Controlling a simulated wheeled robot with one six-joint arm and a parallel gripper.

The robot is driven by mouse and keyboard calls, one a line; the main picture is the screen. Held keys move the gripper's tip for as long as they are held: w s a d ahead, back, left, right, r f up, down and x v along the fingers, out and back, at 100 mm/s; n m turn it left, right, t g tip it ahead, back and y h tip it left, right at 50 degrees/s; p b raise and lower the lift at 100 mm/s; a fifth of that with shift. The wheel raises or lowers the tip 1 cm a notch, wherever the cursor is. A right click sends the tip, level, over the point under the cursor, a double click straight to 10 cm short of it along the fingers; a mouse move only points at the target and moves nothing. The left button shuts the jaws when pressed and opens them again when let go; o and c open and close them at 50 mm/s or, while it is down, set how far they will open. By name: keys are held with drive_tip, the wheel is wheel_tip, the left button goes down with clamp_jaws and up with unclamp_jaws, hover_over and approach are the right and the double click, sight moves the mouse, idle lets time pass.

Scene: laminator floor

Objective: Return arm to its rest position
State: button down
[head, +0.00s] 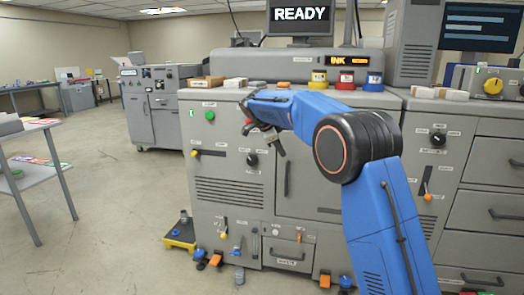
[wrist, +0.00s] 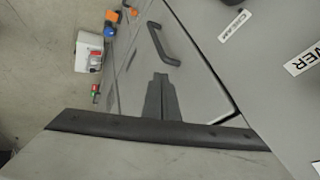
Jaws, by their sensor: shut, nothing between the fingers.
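My blue arm (head: 372,200) rises from the lower right, bends at a black elbow joint and reaches left in front of the grey laminator machine (head: 235,185). My gripper (head: 281,151) hangs at the arm's far end, in front of the machine's upper panel, angled downward. In the wrist view, my gripper (wrist: 160,77) shows as dark fingers drawn together, with nothing between them. Behind it is a grey panel with a dark bar handle (wrist: 163,44). Whether the fingers touch the panel I cannot tell; no held object shows.
A screen reading READY (head: 300,14) and several ink pots (head: 345,80) stand on top of the machine. A yellow-edged step (head: 181,236) and several orange and blue pedals are at its foot. A shelf table (head: 30,160) stands left. Open floor (head: 120,200) lies between.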

drive_tip(key=s+d+r+n+y, duration=0.1)
drive_tip(key=s+d+r+n, duration=0.15)
drive_tip(key=s+d, duration=0.6)
drive_tip(key=s+d+r+n+y, duration=0.1)
drive_tip(key=s+d+n, duration=0.25)
drive_tip(key=s, duration=0.95)
drive_tip(key=s+d+r+n+y, duration=0.1)
drive_tip(key=s+d+r+n, duration=0.3)
drive_tip(key=s, duration=0.6)
drive_tip(key=s+d+f+n, duration=0.1)
drive_tip(key=s+f, duration=0.4)
drive_tip(key=s, duration=0.5)
drive_tip(key=s+d+f+n+y, duration=0.1)
drive_tip(key=s+d+f+n, duration=0.1)
drive_tip(key=s+f, duration=0.4)
drive_tip(key=s+d+f+n+y, duration=0.1)
drive_tip(key=s+f+n, duration=0.3)
drive_tip(key=s, duration=1)
drive_tip(key=shift+s+d+f, duration=0.2)
drive_tip(key=shift+s+f, duration=0.05)
drive_tip(key=shift+f, duration=0.7)
